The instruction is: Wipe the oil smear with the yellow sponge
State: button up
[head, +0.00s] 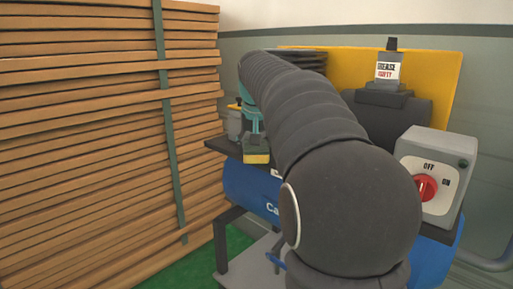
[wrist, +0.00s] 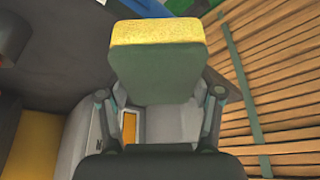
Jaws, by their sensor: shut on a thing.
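The yellow sponge (head: 256,158), with a dark green upper part, hangs below my gripper (head: 252,138) near the front edge of the dark shelf on the blue machine. In the wrist view the sponge (wrist: 157,35) sits between the two fingers of my gripper (wrist: 159,95), which are shut on its sides, its yellow face pointing away from the wrist. I cannot make out the oil smear in either view. My arm covers much of the machine's middle in the head view.
A blue tank (head: 240,187) lies under the dark shelf (head: 222,147). A small grey bottle (head: 234,124) stands left of my gripper. Stacked boards (head: 90,130) fill the left.

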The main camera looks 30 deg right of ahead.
jog(key=shift+r+p, duration=0.35)
jog(key=shift+r, duration=2.25)
jog(key=shift+d+r, duration=0.1)
jog(key=shift+r, duration=1.4)
